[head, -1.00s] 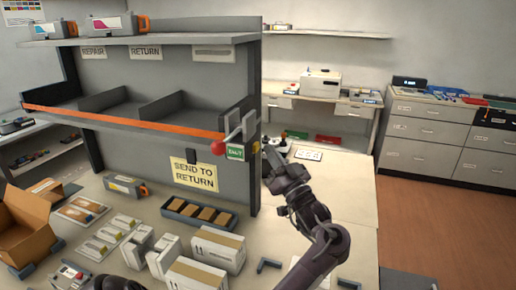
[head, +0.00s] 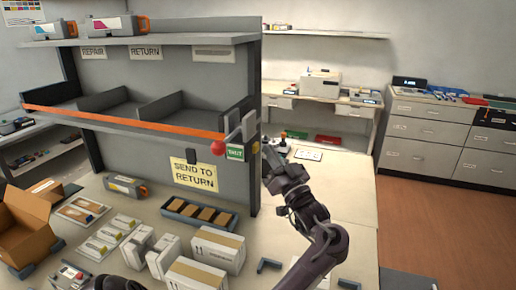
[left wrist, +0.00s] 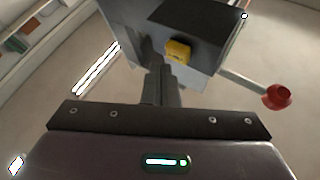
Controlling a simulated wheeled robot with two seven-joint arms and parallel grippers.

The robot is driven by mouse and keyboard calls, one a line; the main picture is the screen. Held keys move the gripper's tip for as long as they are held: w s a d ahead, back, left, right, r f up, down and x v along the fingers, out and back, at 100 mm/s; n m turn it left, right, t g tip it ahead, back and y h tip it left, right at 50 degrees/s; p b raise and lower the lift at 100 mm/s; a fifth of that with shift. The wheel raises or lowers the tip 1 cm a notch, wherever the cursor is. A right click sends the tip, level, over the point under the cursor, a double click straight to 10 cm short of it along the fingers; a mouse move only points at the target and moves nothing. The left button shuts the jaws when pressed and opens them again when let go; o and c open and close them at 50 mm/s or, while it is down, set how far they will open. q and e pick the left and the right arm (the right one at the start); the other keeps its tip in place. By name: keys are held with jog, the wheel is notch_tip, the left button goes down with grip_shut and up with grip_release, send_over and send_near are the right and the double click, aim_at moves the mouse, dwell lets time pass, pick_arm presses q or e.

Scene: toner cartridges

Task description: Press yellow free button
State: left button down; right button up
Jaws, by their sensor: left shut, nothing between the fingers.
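The yellow button (left wrist: 178,51) sits on the face of a grey box (left wrist: 205,62) in the left wrist view. In the head view the button does not show; the grey box (head: 241,132) is at the right end of the shelf. My left gripper (left wrist: 156,45) is shut and empty, its fingertips just left of the button in the picture; I cannot tell whether they touch it. In the head view my left gripper (head: 265,150) is beside the box's right side. My right gripper cannot be made out.
A lever with a red ball (head: 218,148) sticks out from the box; the ball also shows in the left wrist view (left wrist: 277,96). White cartons (head: 218,248) and trays crowd the table below. The tabletop (head: 350,185) right of my arm is mostly clear.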

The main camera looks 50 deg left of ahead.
pick_arm(q)
jog(key=shift+s+a, duration=0.2)
jog(key=shift+a, duration=0.1)
jog(key=shift+s+a, duration=0.25)
jog(key=shift+a, duration=0.25)
dwell(0.8)
dwell(0.3)
jog(key=shift+w+d, duration=0.25)
jog(key=shift+d, duration=0.2)
jog(key=shift+w+d, duration=0.2)
jog(key=shift+d, duration=0.25)
jog(key=d, duration=0.1)
jog(key=w+d+b, duration=0.1)
jog(key=d, duration=0.1)
jog(key=w+d, duration=0.1)
jog(key=shift+w+d+b, duration=0.2)
jog(key=shift+w+b, duration=0.05)
jog(key=shift+b, duration=0.05)
dwell(0.3)
